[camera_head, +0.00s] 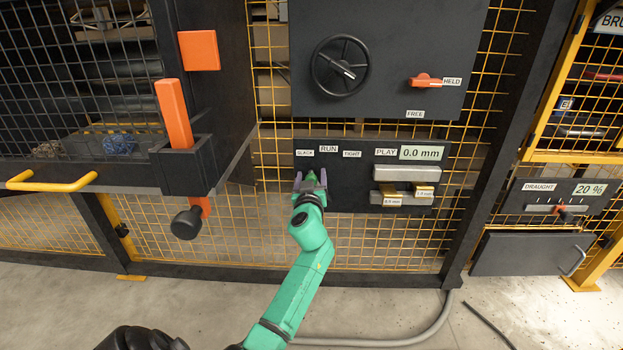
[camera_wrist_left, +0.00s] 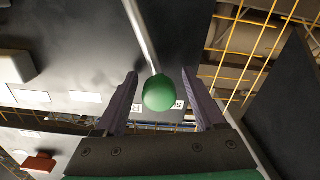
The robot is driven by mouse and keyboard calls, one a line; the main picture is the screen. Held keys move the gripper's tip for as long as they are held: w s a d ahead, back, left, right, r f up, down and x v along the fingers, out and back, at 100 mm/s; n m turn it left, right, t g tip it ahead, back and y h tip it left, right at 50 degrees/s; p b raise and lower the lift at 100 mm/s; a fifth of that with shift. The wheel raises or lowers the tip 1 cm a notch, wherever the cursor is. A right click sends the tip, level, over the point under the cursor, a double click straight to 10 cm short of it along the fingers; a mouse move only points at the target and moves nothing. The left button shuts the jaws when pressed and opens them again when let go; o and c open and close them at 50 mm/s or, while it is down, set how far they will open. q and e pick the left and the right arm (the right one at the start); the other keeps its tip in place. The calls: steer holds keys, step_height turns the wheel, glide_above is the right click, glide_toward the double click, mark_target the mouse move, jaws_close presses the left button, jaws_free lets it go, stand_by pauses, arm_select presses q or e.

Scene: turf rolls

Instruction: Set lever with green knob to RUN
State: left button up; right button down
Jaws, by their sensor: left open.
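The green knob (camera_wrist_left: 158,93) sits on the end of a thin metal lever rod (camera_wrist_left: 141,35) in the left wrist view. My left gripper (camera_head: 311,180) is open at the lever panel (camera_head: 350,158). In the wrist view its two purple-grey fingers (camera_wrist_left: 158,103) stand on either side of the knob, with gaps to both. In the head view the gripper largely hides the lever, below the SLACK label (camera_head: 305,153) and left of below the RUN label (camera_head: 328,148). The TIGHT label (camera_head: 352,154) is further right. My right gripper is not in view.
Right of the lever are a 0.0 mm display (camera_head: 422,153) and metal blocks with gauge tags (camera_head: 405,195). Above are a black handwheel (camera_head: 340,66) and a red handle (camera_head: 425,81). An orange lever (camera_head: 174,114) stands left. Yellow mesh surrounds the panel.

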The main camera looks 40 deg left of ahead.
arm_select(q)
jaws_close()
steer(key=shift+f, duration=0.1)
stand_by(1.2)
